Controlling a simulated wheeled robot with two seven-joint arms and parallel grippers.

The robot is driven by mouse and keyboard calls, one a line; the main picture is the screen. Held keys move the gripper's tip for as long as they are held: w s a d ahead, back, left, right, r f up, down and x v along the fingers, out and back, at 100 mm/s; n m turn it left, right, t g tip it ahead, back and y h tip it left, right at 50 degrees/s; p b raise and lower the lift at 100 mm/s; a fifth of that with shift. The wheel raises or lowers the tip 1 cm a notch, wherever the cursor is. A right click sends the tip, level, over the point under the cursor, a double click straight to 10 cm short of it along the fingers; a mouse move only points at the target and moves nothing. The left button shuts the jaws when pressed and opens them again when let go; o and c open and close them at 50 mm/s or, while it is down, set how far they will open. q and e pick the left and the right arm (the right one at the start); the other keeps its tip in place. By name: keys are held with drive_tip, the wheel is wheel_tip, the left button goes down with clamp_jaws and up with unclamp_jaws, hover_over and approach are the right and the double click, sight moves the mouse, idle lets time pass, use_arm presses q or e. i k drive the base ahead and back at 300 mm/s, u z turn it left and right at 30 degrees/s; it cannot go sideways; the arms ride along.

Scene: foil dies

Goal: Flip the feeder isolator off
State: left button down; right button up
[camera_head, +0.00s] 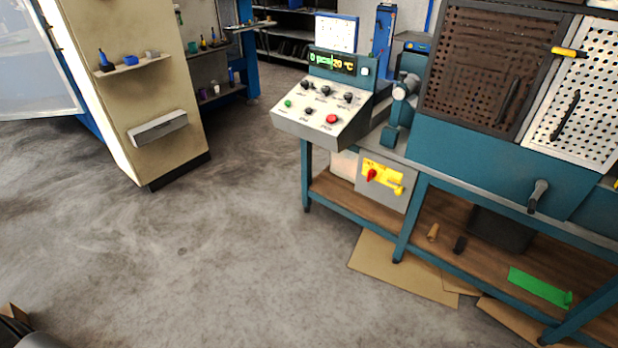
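The feeder isolator looks to be the grey box (384,187) with a yellow plate (382,171) and a red rotary handle (371,175). It is mounted low on the teal bench frame, below the control console. A yellow piece (397,190) sticks out at the plate's lower right. The handle's exact position is too small to read. Neither of my grippers shows in the head view.
A sloped control console (318,118) with knobs, a red button and a lit display stands above the box. The teal bench (480,200) extends right. Flat cardboard (400,270) lies on the floor beneath. A beige cabinet (135,90) stands left. The concrete floor between is clear.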

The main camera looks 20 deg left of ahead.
sight(372, 173)
drive_tip(key=u, duration=0.8)
drive_tip(key=i, duration=1.1)
drive_tip(key=z, duration=2.1)
